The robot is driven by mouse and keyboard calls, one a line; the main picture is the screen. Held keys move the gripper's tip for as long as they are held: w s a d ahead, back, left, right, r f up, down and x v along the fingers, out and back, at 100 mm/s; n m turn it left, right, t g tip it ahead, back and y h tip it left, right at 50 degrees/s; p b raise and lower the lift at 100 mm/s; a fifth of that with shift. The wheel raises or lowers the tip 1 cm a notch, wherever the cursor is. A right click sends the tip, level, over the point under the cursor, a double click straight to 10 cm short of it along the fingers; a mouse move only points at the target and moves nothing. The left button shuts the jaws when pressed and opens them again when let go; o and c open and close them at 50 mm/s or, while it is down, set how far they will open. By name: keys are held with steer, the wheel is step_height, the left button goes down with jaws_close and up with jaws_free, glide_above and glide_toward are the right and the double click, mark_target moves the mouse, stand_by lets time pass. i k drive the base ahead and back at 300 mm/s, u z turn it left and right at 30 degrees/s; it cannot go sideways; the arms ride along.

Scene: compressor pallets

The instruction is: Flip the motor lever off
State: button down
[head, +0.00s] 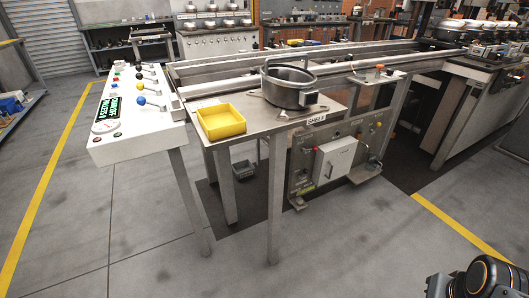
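A white control panel (128,140) stands on legs at the left. Smaller knobs in green, black and other colours sit farther back. I cannot tell which is the motor lever, nor its position. A green sign (108,106) with white lettering and a round gauge (105,127) are on the panel's near part. The sign's wording is hard to read. My arm's dark links show at the bottom right; my gripper is not in view.
Right of the panel, a metal shelf table holds a yellow tray (221,121) and a steel pot (288,87). A long conveyor (345,53) runs behind. A grey box (334,160) hangs below. The grey floor (150,250) in front is clear, with yellow lines.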

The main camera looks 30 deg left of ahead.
mark_target(315, 148)
steer(key=u, duration=0.7)
steer(key=i, duration=0.7)
steer(key=u, duration=0.7)
steer(key=i, duration=0.5)
steer(key=z, duration=0.15)
